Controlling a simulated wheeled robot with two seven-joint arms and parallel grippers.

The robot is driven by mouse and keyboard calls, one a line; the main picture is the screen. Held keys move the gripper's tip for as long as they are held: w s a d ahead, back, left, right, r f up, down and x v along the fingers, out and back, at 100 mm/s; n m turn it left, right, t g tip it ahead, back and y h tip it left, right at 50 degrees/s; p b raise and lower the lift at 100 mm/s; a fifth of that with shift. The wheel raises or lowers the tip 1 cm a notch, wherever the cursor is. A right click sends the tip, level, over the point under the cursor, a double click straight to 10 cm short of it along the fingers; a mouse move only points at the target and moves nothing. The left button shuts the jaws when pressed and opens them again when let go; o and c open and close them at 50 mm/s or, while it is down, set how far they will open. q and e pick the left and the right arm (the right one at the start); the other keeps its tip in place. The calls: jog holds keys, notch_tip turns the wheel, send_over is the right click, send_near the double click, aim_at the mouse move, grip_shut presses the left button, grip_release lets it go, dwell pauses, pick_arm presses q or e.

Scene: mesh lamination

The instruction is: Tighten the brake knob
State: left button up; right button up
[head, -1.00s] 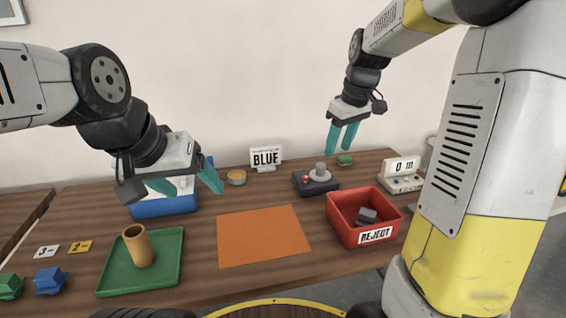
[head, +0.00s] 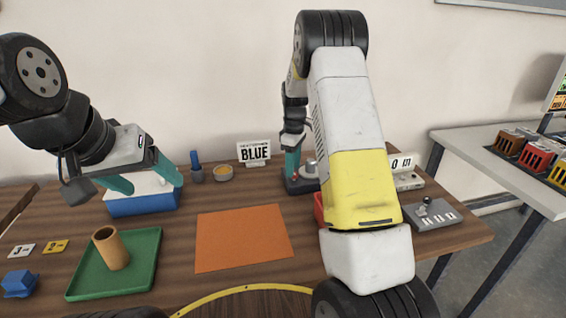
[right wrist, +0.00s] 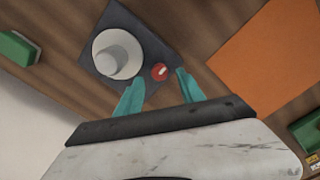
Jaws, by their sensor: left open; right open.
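A dark base unit (head: 297,187) stands at the back of the table, partly hidden by my right arm. In the right wrist view the unit (right wrist: 152,41) carries a wide pale disc with a grey cylinder (right wrist: 117,56) and a small red knob (right wrist: 159,71) with a white mark. My right gripper (right wrist: 158,84) is open over the unit's edge, with the red knob just beyond and between its fingertips. In the head view my right gripper (head: 293,160) is partly covered by my arm.
An orange sheet (head: 243,237) lies mid-table. A green tray (head: 145,262) with a brown tube (head: 110,249) is at left. A red bin (head: 319,209) is mostly behind my arm. A grey device (head: 432,213) sits at right.

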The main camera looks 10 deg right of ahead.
jog(key=shift+f, duration=0.9)
grip_shut()
